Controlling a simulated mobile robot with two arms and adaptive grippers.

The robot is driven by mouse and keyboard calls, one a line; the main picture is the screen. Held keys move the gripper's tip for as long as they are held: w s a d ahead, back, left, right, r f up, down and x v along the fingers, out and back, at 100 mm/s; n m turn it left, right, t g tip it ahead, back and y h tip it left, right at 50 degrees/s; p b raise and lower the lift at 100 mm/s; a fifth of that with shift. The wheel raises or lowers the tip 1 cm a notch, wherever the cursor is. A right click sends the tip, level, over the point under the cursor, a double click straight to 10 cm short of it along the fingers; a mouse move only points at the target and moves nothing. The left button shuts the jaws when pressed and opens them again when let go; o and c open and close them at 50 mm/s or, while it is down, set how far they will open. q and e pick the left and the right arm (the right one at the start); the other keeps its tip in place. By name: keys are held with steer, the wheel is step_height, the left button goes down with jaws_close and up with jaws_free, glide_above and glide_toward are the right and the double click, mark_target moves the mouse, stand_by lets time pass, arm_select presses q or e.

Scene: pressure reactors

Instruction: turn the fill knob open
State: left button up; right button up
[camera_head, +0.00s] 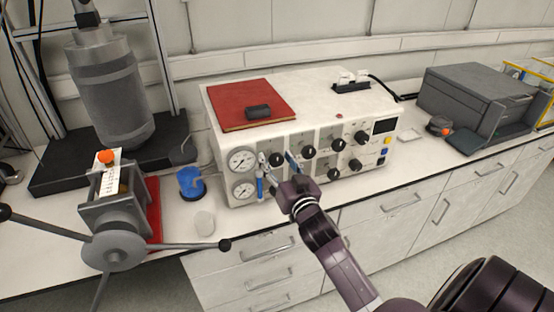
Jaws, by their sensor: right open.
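A white control box (222,118) with two round gauges (242,160) and several black knobs stands on the counter. The labels are too small to read, so I cannot tell which knob is the fill knob. My right gripper (276,161) is open in front of the panel's left part, its fingers pointing at the panel. A black knob (277,160) shows between its fingertips; I cannot tell whether they touch it. My left gripper is out of view.
A red book (252,104) with a black object lies on the box. At left stand a press-like device with a spoked handwheel (114,252), a blue cup (190,181) and a white cup (204,222). A grey printer-like machine (474,100) stands at right. The counter's front edge runs below the panel.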

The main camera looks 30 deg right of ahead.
steer(key=c, duration=1.2)
steer(key=shift+n, duration=0.3)
steer(key=n+p, duration=0.1)
steer(key=n, duration=0.2)
steer(key=shift+n, duration=0.3)
steer(key=n+p, duration=0.1)
steer(key=n, duration=0.8)
steer(key=shift+a+p, duration=0.1)
steer(key=shift+p, duration=0.25)
steer(key=shift+f+n, duration=0.1)
steer(key=shift+n, duration=2.2)
